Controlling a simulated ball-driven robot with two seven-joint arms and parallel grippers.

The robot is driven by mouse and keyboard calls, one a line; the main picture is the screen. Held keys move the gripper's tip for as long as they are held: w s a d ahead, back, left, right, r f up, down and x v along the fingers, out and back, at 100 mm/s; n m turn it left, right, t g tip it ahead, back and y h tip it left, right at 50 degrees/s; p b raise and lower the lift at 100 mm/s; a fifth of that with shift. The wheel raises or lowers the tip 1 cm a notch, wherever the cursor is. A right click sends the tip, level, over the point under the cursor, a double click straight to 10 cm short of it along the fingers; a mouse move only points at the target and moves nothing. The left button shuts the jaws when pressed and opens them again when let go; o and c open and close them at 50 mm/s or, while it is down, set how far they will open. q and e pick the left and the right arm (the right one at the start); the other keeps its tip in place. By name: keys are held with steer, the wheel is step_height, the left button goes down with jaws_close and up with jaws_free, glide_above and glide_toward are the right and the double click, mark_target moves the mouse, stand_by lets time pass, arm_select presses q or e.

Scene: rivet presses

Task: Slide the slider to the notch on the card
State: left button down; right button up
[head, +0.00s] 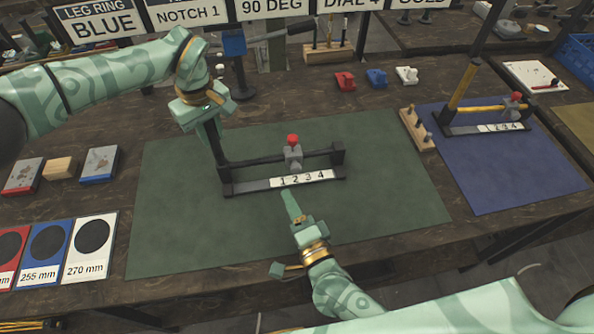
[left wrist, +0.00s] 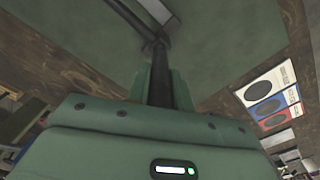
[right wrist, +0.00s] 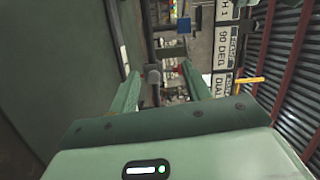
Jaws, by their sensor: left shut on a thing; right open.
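The slider (head: 293,156) is a grey block with a red knob, on a dark rail above a white strip (head: 303,179) numbered 1 to 4. It stands about above the 2. The card (head: 187,13) at the back reads NOTCH 1. My left gripper (head: 214,133) is shut on a black upright post (head: 219,150) at the rail's left end. The post also shows between its fingers in the left wrist view (left wrist: 160,85). My right gripper (head: 290,203) is open and empty, in front of the strip and apart from the slider.
The rail fixture stands on a green mat (head: 390,205). A similar fixture (head: 490,127) stands on a blue mat (head: 540,175) at the right. Red, blue and white small parts (head: 376,78) lie behind. Size cards (head: 47,250) lie at the left. The mat's right side is clear.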

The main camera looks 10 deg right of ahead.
mark_target(297, 172)
steer(key=m, duration=0.2)
steer(key=f+m, duration=0.1)
steer(key=m, duration=0.2)
steer(key=s+m+h, duration=0.1)
steer(key=m, duration=0.2)
steer(key=shift+s+d+f, duration=0.1)
steer(key=shift+d+f, duration=0.05)
steer(key=m, duration=0.4)
steer(key=shift+s+d+f+h, duration=0.2)
steer(key=shift+s+h, duration=0.05)
steer(key=shift+h, duration=0.15)
steer(key=m, duration=0.4)
steer(key=d+m+h, duration=0.1)
steer(key=m, duration=0.1)
steer(key=shift+s+f+m, duration=0.2)
steer(key=shift+f+m, duration=0.05)
steer(key=shift+m, duration=0.15)
steer(key=m, duration=0.2)
steer(key=d+m+h, duration=0.1)
steer(key=m, duration=0.2)
steer(key=shift+d+r+m+t+h, duration=0.1)
steer(key=shift+d+m+t+h, duration=0.1)
steer(key=shift+m+t+h, duration=0.1)
steer(key=shift+w+m, duration=0.2)
steer(key=shift+m, duration=0.1)
steer(key=w, duration=1.1)
steer(key=shift+w, duration=0.35)
